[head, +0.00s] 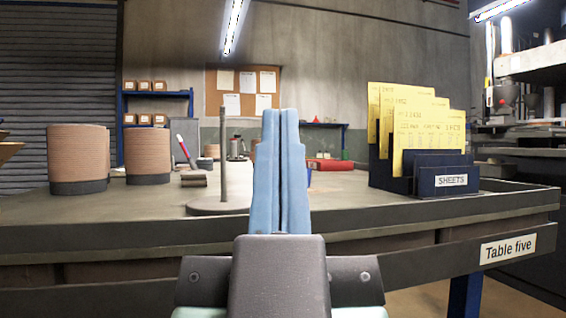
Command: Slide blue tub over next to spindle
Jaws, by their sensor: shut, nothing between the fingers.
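The spindle (223,150) is a thin grey upright post on a flat base (205,209) near the table's front edge, just left of my gripper in the picture. My gripper (280,115) points up in the middle of the view, its two light-blue fingers shut together with nothing between them. I cannot make out the blue tub clearly. A small blue patch (308,179) shows just right of the fingers and may be part of it, with the rest hidden behind my gripper.
Two brown stacks (78,153) (147,150) stand at the left of the table (120,208). A dark blue sheet holder (448,181) with yellow sheets (415,118) stands at the right. A red item (333,165) lies farther back. The front left tabletop is bare.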

